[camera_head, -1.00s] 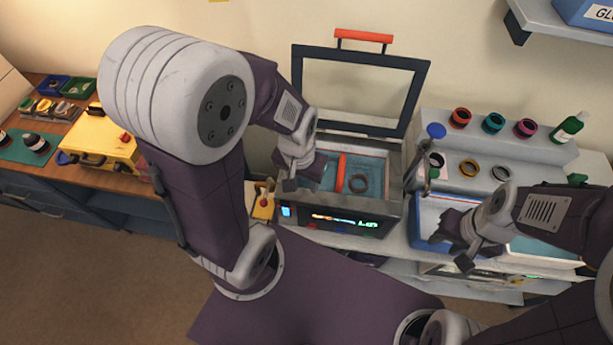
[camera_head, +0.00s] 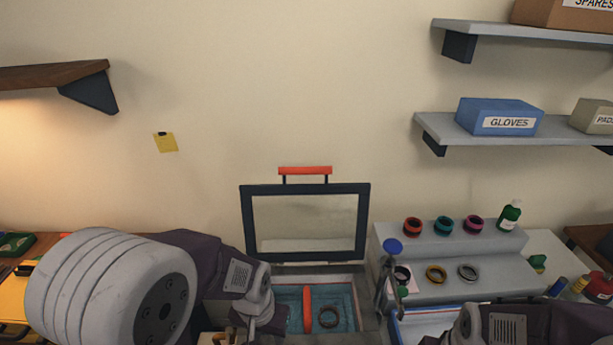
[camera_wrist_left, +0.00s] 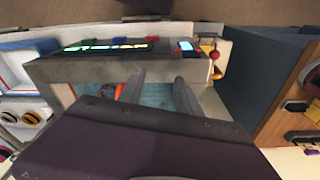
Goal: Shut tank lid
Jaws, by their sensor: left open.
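The tank lid (camera_head: 247,225) is a dark frame with a clear pane. It stands open and upright at the back of the tank, with its red handle (camera_head: 305,170) on top. The tank (camera_head: 347,268) below is open, with blue liquid, a red bar and a dark ring inside. Its lower front is cut off in the head view; its lit front panel shows in the left wrist view (camera_wrist_left: 115,47). My left gripper (camera_head: 262,322) is at the tank's left side, below the lid; its fingers (camera_wrist_left: 157,92) are apart and empty. My right arm (camera_head: 480,325) shows only at the bottom edge.
A grey stepped rack (camera_head: 455,255) with coloured rings stands right of the tank. A blue-knobbed post (camera_head: 392,246) rises between them. A green bottle (camera_head: 509,215) stands on the rack. Shelves with boxes hang at the upper right. The wall above the lid is clear.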

